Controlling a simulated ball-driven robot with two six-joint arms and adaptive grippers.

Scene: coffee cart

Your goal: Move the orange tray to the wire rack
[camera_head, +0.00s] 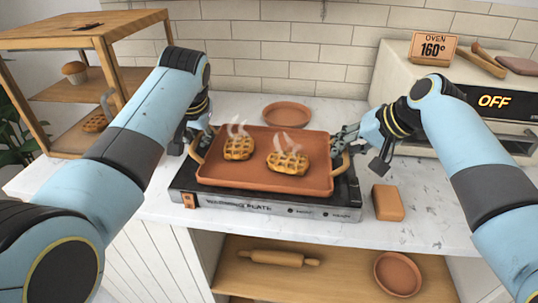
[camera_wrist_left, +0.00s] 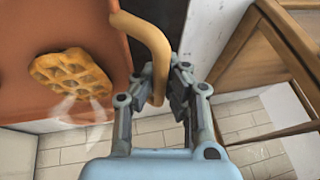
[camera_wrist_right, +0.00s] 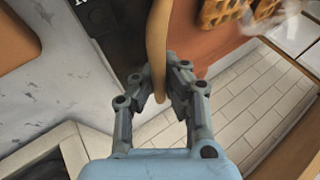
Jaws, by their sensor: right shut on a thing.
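The orange tray (camera_head: 255,181) carries two steaming waffles, one on the left (camera_head: 239,148) and one on the right (camera_head: 288,163). It is over the black warming plate (camera_head: 270,206); I cannot tell whether it touches it. My left gripper (camera_head: 197,140) is at the tray's left handle, and the left wrist view shows its fingers closed around that tan handle (camera_wrist_left: 157,60). My right gripper (camera_head: 343,136) is shut on the right handle, which shows between its fingers in the right wrist view (camera_wrist_right: 158,50). I cannot make out a wire rack in these views.
A round terracotta plate (camera_head: 287,114) lies behind the tray. An orange block (camera_head: 387,202) lies right of the warming plate. The oven (camera_head: 450,88) stands back right, a wooden shelf case (camera_head: 85,85) back left. A rolling pin (camera_head: 279,258) lies on the shelf below.

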